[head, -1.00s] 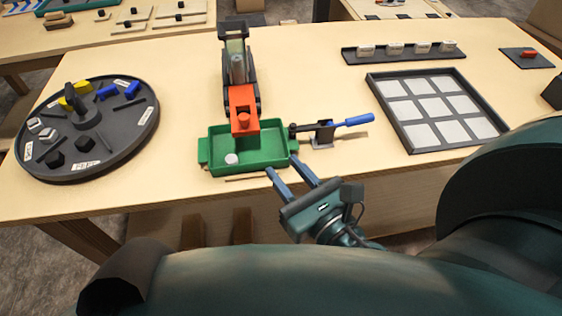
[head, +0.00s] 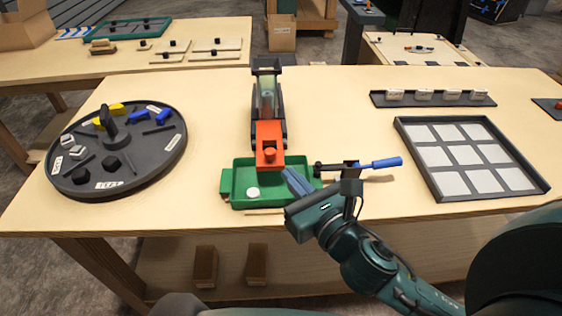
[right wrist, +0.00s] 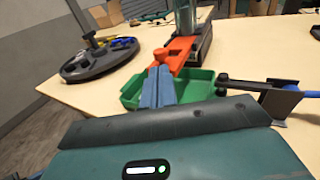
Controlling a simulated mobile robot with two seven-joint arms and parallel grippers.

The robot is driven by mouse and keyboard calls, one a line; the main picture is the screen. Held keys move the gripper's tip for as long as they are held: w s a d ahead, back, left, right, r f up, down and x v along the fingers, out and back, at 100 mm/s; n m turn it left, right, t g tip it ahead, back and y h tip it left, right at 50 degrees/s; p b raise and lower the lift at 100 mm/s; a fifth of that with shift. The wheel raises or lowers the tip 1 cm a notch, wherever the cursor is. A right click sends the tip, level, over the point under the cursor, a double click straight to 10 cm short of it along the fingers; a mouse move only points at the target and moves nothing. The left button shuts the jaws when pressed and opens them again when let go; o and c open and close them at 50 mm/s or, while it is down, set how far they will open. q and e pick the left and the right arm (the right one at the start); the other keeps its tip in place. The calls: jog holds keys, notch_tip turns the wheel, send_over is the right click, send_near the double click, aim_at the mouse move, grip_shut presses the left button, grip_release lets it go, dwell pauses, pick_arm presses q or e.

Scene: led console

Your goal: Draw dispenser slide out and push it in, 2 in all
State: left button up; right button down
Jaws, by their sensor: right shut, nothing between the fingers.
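The dispenser (head: 266,95) stands upright at the table's middle, a dark frame with a clear tube. Its orange-red slide (head: 268,137), with a round knob on top, juts toward me over the far part of a green tray (head: 231,188). A white disc (head: 253,193) lies in the tray. My right gripper (head: 289,174) is shut and empty, its blue fingertips over the tray's right part, just to the near right of the slide. In the right wrist view the closed fingers (right wrist: 158,80) point at the slide (right wrist: 172,55). My left gripper is not in view.
A blue-handled lever (head: 378,163) on a small stand is close to the tray's right. A dark round turntable (head: 75,180) with coloured pieces is at the left. A framed grid panel (head: 545,188) and a dark rack (head: 434,103) with white-labelled blocks are at the right.

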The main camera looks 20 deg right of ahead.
aim_at(273, 156)
jog(key=shift+w+a+f, duration=0.1)
jog(key=shift+w+a, duration=0.15)
jog(key=shift+w, duration=0.95)
jog(key=shift+w+a, duration=0.2)
jog(key=shift+w, duration=0.95)
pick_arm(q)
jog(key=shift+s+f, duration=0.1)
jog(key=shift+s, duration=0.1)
